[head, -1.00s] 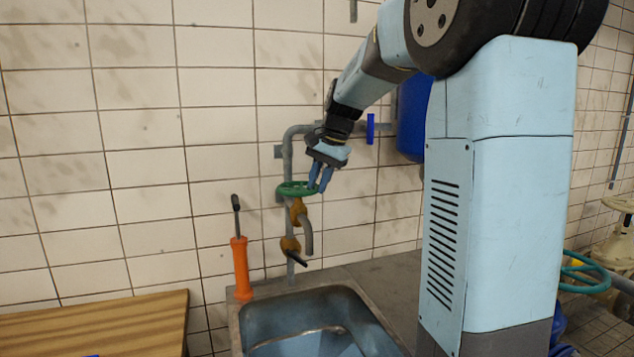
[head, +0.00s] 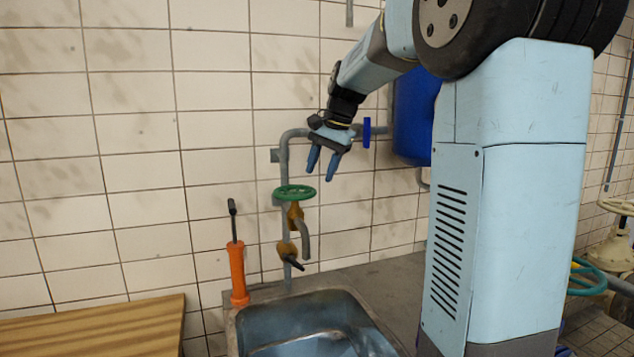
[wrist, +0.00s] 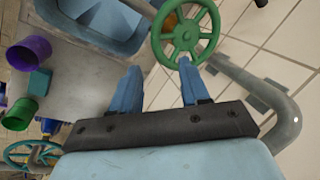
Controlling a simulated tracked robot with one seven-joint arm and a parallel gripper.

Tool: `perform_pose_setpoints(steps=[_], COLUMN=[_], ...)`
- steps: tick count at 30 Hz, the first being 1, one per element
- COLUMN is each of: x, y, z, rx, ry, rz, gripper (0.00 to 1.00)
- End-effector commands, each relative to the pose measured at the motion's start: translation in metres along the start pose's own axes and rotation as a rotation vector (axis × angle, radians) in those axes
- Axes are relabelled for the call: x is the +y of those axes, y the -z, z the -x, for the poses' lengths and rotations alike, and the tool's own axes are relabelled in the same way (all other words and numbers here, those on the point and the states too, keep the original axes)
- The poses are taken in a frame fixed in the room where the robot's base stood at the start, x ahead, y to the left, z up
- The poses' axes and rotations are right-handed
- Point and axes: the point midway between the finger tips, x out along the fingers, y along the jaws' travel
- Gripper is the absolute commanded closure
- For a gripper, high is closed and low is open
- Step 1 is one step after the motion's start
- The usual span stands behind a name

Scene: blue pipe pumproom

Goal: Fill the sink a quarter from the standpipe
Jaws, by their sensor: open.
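The grey standpipe (head: 285,163) runs down the tiled wall behind the sink. Its green handwheel (head: 294,193) sits above a brass valve body with a grey spout (head: 306,238). The metal sink (head: 325,318) is below, with a bluish surface inside; I cannot tell its level. My gripper (head: 321,172) is open and empty, above and to the right of the handwheel, apart from it. In the wrist view the green handwheel (wrist: 186,34) lies just beyond the fingertips, and the sink (wrist: 105,22) is at the upper left.
An orange-handled tool (head: 238,273) stands at the sink's left rear corner. A blue valve handle (head: 367,132) and a blue tank (head: 412,115) are on the wall to the right.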

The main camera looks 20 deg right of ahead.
Motion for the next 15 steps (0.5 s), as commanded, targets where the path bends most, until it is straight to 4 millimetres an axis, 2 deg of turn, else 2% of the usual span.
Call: perform_pose_setpoints(steps=[3, 9, 15], x=[0.000, 0.000, 0.000], y=[0.001, 0.001, 0.001], z=[0.025, 0.061, 0.083], rx=[0.002, 0.001, 0.001], ry=[0.002, 0.001, 0.001], rz=[-0.001, -0.002, -0.002], gripper=[0.54, 0.54, 0.54])
